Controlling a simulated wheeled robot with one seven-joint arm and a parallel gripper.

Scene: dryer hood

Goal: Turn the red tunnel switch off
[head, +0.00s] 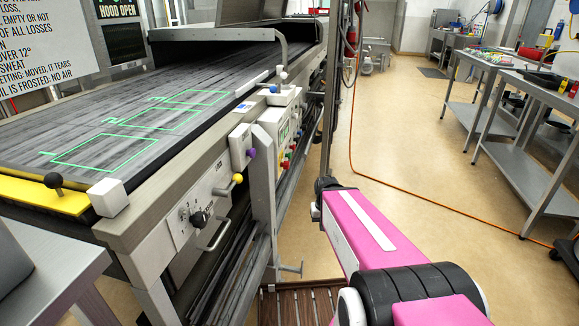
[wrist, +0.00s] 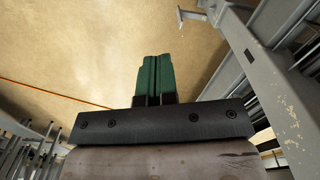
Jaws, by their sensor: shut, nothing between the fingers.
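Small red controls (head: 285,163) sit among green and yellow ones on the side panel (head: 284,125) of the dryer machine. They are too small to tell which is the tunnel switch or how it is set. My gripper (wrist: 157,60) shows in the wrist view with its green fingers shut together and nothing between them. It hangs over the tan floor, apart from any control. The red controls do not show in the wrist view. In the head view my gripper is not clearly visible; my pink arm reaches forward at the lower right.
The dryer belt (head: 90,125) with green outlines runs along the left. A purple knob (head: 251,153), a yellow knob (head: 237,178) and a black knob (head: 199,218) line its side. A grey post (wrist: 262,65) stands close at right in the wrist view.

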